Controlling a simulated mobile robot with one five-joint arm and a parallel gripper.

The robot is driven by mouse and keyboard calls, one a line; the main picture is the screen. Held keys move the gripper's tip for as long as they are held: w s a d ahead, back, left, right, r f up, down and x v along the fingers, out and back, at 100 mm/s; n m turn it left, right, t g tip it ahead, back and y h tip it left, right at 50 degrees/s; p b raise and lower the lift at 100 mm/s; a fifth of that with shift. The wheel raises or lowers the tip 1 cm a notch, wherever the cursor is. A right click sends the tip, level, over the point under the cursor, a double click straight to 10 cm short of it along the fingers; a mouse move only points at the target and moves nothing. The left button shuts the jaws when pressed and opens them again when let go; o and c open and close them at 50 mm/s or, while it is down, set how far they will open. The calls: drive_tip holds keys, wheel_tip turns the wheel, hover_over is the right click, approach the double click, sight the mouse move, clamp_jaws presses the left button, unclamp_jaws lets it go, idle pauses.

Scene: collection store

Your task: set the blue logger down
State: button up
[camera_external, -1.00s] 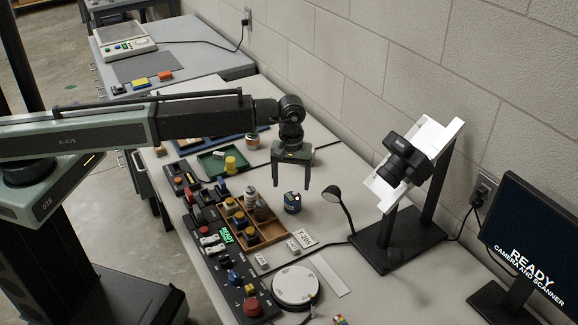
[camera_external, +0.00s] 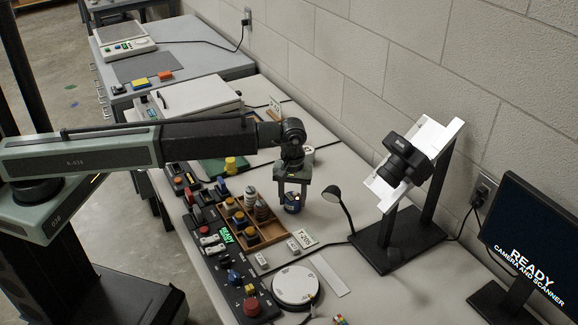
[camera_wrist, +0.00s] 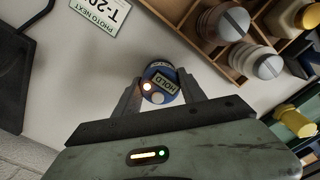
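The blue logger (camera_external: 292,204) is a small round can with a dark blue body, standing on the pale bench top right of the wooden tray.
A wooden compartment tray (camera_external: 270,240) with several jars stands close left. A T-20 card (camera_external: 302,238) lies in front. A lamp (camera_external: 340,200) and camera stand (camera_external: 385,245) are to the right. A round white plate (camera_external: 295,285) sits nearer the front. Bare bench surrounds the logger's right side.

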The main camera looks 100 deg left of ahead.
sight(293, 197)
clamp_jaws()
wheel_tip(293, 197, up, 10)
drive_tip(key=p, duration=1)
drive_tip(key=shift+r, duration=0.1)
drive_tip(key=s+d, duration=0.3)
drive_tip(key=d, duration=0.9)
drive_tip(key=f+b, duration=0.6)
drive_tip(key=shift+a+f, duration=0.15)
drive_tip(key=shift+a, duration=0.1)
